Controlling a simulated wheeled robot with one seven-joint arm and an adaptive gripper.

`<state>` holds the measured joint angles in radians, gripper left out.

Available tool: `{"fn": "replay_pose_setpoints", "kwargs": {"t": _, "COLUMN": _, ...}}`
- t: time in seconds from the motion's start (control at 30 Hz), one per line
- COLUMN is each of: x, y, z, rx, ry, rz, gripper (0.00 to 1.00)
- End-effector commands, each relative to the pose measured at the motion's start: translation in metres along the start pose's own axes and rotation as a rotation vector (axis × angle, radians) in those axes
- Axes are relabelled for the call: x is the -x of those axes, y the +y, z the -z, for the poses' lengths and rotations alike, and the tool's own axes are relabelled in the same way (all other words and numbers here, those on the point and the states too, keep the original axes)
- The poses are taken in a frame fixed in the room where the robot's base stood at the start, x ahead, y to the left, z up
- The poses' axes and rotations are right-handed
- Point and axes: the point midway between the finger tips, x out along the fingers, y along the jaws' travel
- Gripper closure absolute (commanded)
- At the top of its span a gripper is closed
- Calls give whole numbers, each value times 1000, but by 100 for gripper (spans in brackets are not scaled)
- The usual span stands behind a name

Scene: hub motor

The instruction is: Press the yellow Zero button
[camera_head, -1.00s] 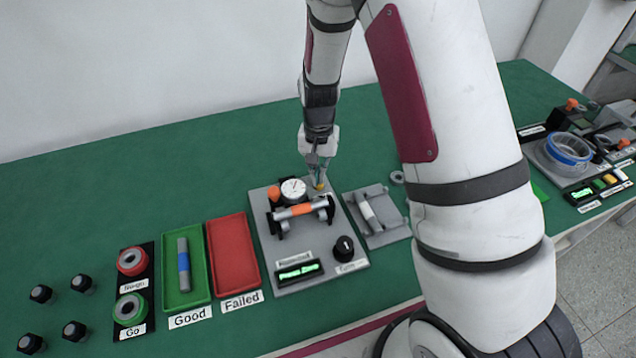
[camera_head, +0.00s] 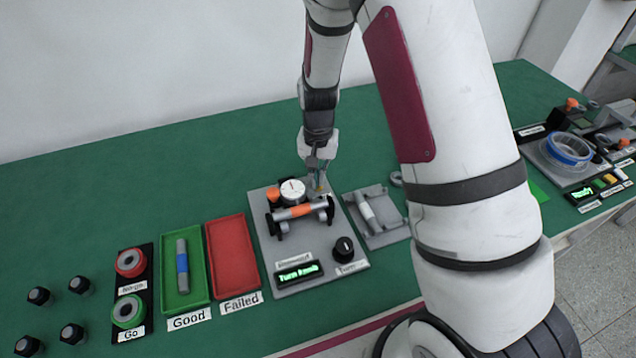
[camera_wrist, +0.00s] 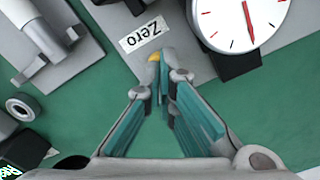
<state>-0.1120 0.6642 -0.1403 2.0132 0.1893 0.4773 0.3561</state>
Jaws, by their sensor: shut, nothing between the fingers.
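The yellow Zero button (camera_wrist: 153,57) shows in the wrist view just beyond my fingertips, beside the white "Zero" label (camera_wrist: 144,34). My gripper (camera_wrist: 163,80) is shut and empty, its tips at the button and partly covering it; I cannot tell whether they touch it. In the head view my gripper (camera_head: 318,180) points down at the back right of the grey gauge station (camera_head: 345,268). The dial gauge (camera_head: 293,191) stands left of my gripper, with a red needle in the wrist view. The station's display (camera_head: 298,272) reads "Turn knob".
An orange-and-grey shaft (camera_head: 300,211) rests on the station, with a black knob (camera_head: 344,246) in front. A grey fixture (camera_head: 388,235) with a light part stands to the right. Green (camera_head: 202,262) and red (camera_head: 231,255) trays lie left. Bare green table lies behind.

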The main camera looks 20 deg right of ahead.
Motion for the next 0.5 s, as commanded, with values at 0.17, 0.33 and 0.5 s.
{"fn": "replay_pose_setpoints", "kwargs": {"t": 0.17, "x": 19, "y": 1, "z": -1, "rx": 0, "ry": 2, "rz": 1, "gripper": 100}}
{"fn": "replay_pose_setpoints", "kwargs": {"t": 0.33, "x": 35, "y": 0, "z": 0, "rx": 0, "ry": 3, "rz": 2, "gripper": 100}}
{"fn": "replay_pose_setpoints", "kwargs": {"t": 0.5, "x": 50, "y": 0, "z": -1, "rx": 0, "ry": 2, "rz": 1, "gripper": 100}}
